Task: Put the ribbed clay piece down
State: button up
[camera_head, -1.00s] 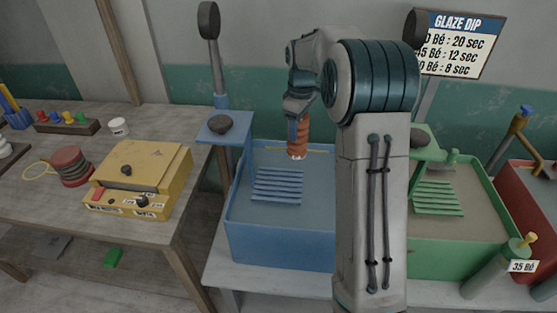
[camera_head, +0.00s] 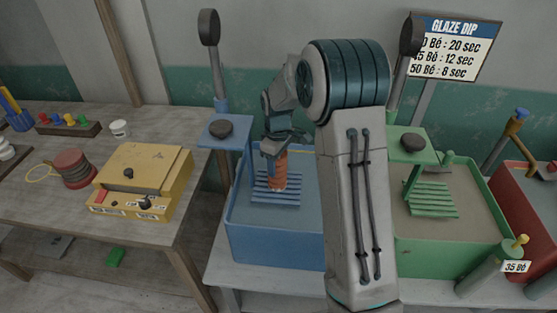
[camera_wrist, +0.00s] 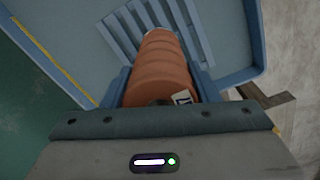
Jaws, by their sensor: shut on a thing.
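The ribbed clay piece (camera_head: 279,172) is an orange-brown, ringed cylinder. My gripper (camera_head: 274,152) is shut on its upper part and holds it upright over the slatted blue rack (camera_head: 262,196) in the blue tank (camera_head: 275,243). In the wrist view the clay piece (camera_wrist: 160,62) runs away from between my two fingers (camera_wrist: 160,88), its far end over the slats (camera_wrist: 192,30). A small white tag (camera_wrist: 183,97) shows at its near end. I cannot tell whether its lower end touches the rack.
A blue post with a small shelf (camera_head: 222,132) stands at the tank's back left. The green tank (camera_head: 440,262) is to the right, partly behind my arm. A yellow box (camera_head: 150,165) sits on the wooden table at left.

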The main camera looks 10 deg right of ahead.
jog(key=o, duration=1.5)
jog(key=shift+f, duration=0.1)
jog(key=s+r+m+b, duration=0.1)
jog(key=s+r, duration=0.2)
jog(key=r, duration=0.5)
jog(key=s+r+m+b, duration=0.1)
jog(key=s+r, duration=0.1)
jog(key=r, duration=0.5)
jog(key=s+m+t, duration=0.1)
jog(key=s+m, duration=0.1)
jog(key=s, duration=0.6)
jog(key=s+d+m+t, duration=0.1)
jog(key=s+m, duration=0.2)
jog(key=s, duration=0.4)
jog(key=s+m+t, duration=0.1)
jog(key=s+m, duration=0.2)
jog(key=s, duration=0.5)
jog(key=shift+s+d+f+t, duration=0.3)
jog(key=shift+d+f+t, duration=0.05)
jog(key=shift+d+t, duration=0.05)
